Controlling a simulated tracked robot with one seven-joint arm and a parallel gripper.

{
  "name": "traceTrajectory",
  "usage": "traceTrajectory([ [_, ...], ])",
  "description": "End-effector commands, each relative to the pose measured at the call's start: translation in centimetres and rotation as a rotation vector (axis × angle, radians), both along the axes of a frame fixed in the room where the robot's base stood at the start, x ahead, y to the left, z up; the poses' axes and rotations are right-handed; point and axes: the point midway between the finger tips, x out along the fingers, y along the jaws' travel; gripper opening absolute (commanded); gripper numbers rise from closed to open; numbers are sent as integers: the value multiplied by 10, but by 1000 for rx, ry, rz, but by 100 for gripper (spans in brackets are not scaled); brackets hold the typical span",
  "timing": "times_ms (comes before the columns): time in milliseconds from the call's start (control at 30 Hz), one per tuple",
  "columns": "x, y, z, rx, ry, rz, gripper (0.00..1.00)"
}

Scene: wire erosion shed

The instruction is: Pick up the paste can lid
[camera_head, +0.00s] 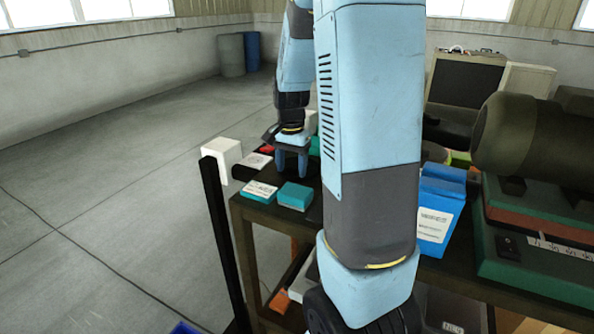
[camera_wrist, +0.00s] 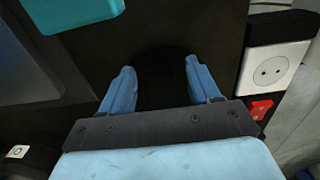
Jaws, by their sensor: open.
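My gripper (camera_head: 291,163) is over the dark bench top in the head view, pointing down, with its two blue fingers apart. In the wrist view my gripper (camera_wrist: 163,85) is open, and nothing is clamped in it. A very dark rounded shape (camera_wrist: 165,68) shows between and just beyond the fingertips. It is nearly as dark as the bench, so I cannot tell whether it is the paste can lid or a shadow. I cannot make out the lid clearly in the head view, where my arm hides part of the bench.
A teal box (camera_head: 295,196) and a white-labelled box (camera_head: 259,191) sit at the bench's front left. A white socket block (camera_wrist: 275,68) and a red piece (camera_wrist: 260,109) lie right of my fingers. A blue carton (camera_head: 438,212) and a large machine (camera_head: 535,140) stand right of my arm.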

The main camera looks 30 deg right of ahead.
Motion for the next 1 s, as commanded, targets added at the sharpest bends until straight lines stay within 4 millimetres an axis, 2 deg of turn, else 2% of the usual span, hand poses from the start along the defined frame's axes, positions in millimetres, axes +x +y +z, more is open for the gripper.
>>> traceTrajectory([
  [233,0,0,-1,0,0,1,60],
  [833,0,1,0,0,0,2,2],
  [1000,0,1,0,0,-1,2,0],
])
